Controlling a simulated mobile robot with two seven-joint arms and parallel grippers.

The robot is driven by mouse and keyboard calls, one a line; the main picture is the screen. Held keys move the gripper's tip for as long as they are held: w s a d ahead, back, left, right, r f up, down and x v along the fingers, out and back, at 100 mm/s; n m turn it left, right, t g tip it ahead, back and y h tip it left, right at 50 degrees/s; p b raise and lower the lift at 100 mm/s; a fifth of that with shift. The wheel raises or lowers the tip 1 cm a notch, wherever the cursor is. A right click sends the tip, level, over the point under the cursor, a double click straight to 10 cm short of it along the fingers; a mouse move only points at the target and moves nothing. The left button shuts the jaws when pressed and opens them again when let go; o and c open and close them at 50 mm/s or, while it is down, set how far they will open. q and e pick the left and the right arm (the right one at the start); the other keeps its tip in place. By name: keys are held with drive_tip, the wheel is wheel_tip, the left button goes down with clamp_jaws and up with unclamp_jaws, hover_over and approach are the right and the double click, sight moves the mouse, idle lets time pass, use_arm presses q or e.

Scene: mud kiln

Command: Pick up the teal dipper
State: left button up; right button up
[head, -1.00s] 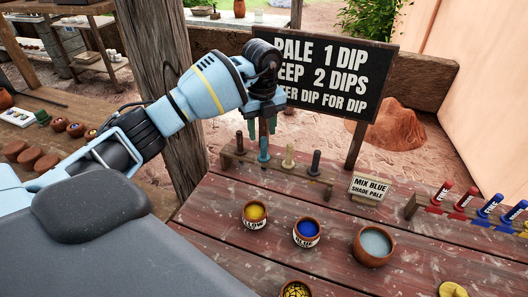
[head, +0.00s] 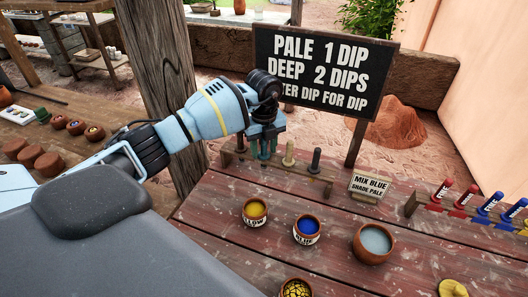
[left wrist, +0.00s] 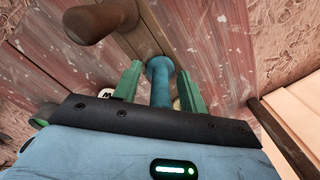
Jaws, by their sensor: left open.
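The teal dipper (left wrist: 160,70) stands in a wooden rack (head: 302,175) at the back of the table. My left gripper (head: 264,148) is lowered over it from above. In the left wrist view my gripper's green fingers (left wrist: 158,88) are open, one on each side of the teal handle, with small gaps showing. In the head view the dipper is mostly hidden by the gripper. My right gripper is not in view.
A cream dipper (head: 289,154) and a dark dipper (head: 315,161) stand in the rack to the right. Yellow (head: 255,211) and blue (head: 306,229) pots and a pale-liquid bowl (head: 372,243) stand nearer. A sign board (head: 324,72) rises close behind the gripper.

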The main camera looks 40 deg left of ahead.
use_arm(q)
clamp_jaws()
drive_tip(key=shift+r, duration=0.1)
wheel_tip(320, 180, up, 10)
drive_tip(key=shift+f, duration=0.1)
idle(0.5)
drive_tip(key=shift+r+p, duration=0.2)
drive_tip(key=shift+p, duration=0.15)
drive_tip(key=shift+f, duration=0.15)
drive_tip(key=shift+d, duration=0.15)
